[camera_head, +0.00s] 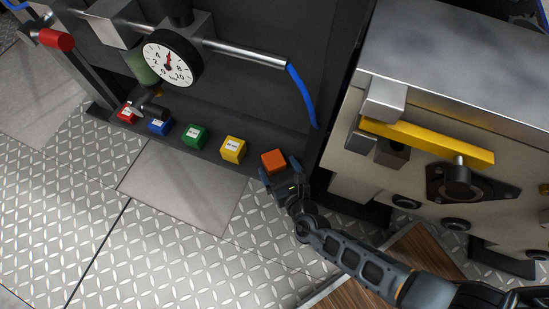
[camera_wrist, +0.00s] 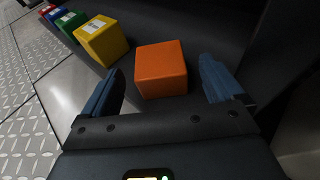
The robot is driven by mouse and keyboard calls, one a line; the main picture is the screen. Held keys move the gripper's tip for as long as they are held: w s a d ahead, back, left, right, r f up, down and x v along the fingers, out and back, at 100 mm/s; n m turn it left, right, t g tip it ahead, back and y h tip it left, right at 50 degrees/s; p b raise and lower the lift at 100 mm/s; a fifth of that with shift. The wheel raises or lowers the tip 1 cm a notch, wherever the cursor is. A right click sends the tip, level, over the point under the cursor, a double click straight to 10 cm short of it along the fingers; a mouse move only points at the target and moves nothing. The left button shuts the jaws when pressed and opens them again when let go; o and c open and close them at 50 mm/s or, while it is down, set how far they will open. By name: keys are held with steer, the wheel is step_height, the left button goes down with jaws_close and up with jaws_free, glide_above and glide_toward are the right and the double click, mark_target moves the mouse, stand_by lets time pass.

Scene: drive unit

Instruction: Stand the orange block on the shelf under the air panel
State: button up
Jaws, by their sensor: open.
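The orange block (camera_head: 273,161) stands upright at the right end of a row of blocks on the dark shelf (camera_head: 207,148) under the air panel (camera_head: 240,85). In the wrist view the orange block (camera_wrist: 161,69) is just ahead of my gripper, midway between the fingers. My gripper (camera_head: 281,173) is open, with one blue finger on each side of the block's near part. In the wrist view the gripper (camera_wrist: 163,85) shows a gap between each finger and the block.
Yellow (camera_head: 233,149), green (camera_head: 195,136), blue (camera_head: 160,124) and red (camera_head: 128,113) blocks stand left of the orange one. A grey cabinet with a yellow handle (camera_head: 430,143) stands to the right. Metal floor (camera_head: 150,235) lies in front.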

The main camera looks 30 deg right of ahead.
steer(key=p+v, duration=0.2)
steer(key=v, duration=0.6)
steer(key=shift+w, duration=0.1)
steer(key=s+d+r+m+g+y, duration=0.1)
steer(key=s+d+r+m+g, duration=0.15)
steer(key=s+m, duration=0.55)
steer(key=s+d+r+m+g, duration=0.1)
steer(key=s+d+r+m, duration=0.15)
steer(key=s+m, duration=0.5)
steer(key=s+a+r+m+t, duration=0.1)
steer(key=s+r+m+t, duration=0.1)
steer(key=r+m, duration=0.7)
steer(key=s+a+r+m+t+y, duration=0.1)
steer(key=r+m, duration=0.8)
steer(key=r, duration=1.2)
steer(key=s+t, duration=0.1)
steer(key=s, duration=0.1)
steer(key=shift+s+r+m, duration=0.35)
steer(key=shift+s+r, duration=0.05)
